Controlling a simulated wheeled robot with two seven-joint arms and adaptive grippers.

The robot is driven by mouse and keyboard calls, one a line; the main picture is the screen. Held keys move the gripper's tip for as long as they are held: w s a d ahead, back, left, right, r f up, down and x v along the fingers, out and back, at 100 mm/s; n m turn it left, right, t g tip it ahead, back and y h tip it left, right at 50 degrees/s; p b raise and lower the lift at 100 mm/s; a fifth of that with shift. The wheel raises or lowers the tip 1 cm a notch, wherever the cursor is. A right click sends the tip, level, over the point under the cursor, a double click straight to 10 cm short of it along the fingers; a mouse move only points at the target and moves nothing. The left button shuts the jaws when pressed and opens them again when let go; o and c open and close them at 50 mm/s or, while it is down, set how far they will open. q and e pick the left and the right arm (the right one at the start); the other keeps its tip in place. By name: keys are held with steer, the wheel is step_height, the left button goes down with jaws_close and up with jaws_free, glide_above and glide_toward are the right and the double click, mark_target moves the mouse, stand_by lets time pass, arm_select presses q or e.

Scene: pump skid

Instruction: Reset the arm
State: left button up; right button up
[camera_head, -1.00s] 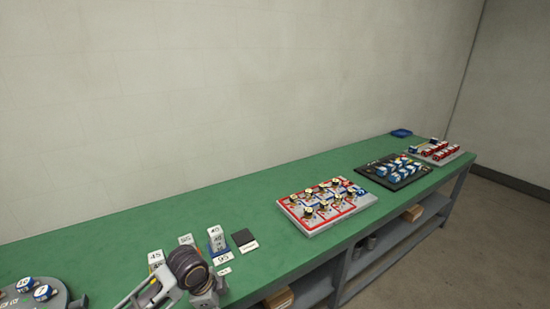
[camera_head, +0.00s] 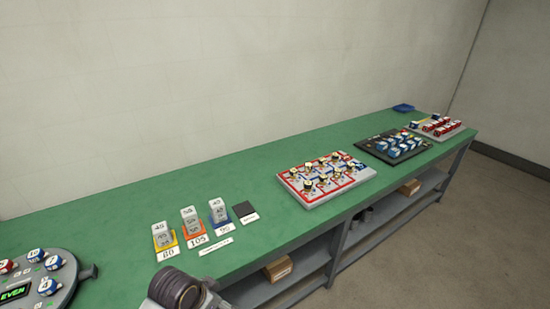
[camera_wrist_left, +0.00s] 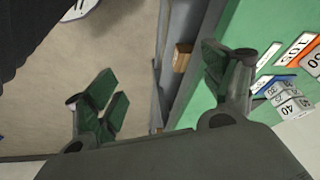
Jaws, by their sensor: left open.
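My left gripper (camera_wrist_left: 160,92) is open and empty in the left wrist view, its two fingers wide apart over the bench's front edge and the floor. In the head view only a dark, round part of my left arm (camera_head: 178,290) shows at the bottom edge; the fingers are not visible there. My right gripper is in neither view. Three numbered grey block stacks stand on coloured bases: yellow (camera_head: 164,240), orange (camera_head: 191,222) and blue (camera_head: 219,212). Blocks on the blue base also show at the right of the wrist view (camera_wrist_left: 284,95).
The green bench (camera_head: 250,186) runs along the wall. A round grey device (camera_head: 62,279) with blue and red knobs stands at left. A dark square (camera_head: 245,209) lies beside the stacks. A red-lined board (camera_head: 325,181), a black tray (camera_head: 377,141) and a grey tray (camera_head: 453,124) stand to the right.

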arm_select(q)
steer(key=shift+s+a+n+y, duration=0.9)
steer(key=shift+s+a+n, duration=1.8)
steer(key=shift+s+a, duration=0.3)
step_height(320, 180, down, 34)
steer(key=s+f+g, duration=0.1)
steer(key=s, duration=0.2)
steer(key=s+a+f, duration=0.2)
steer(key=s+f, duration=0.7)
steer(key=s, duration=0.2)
steer(key=s+a+f+g, duration=0.1)
steer(key=s+a+f, duration=0.1)
steer(key=s+f, duration=0.7)
steer(key=shift+s+a+f, duration=0.15)
steer(key=shift+s+f, duration=0.2)
steer(key=shift+s, duration=0.55)
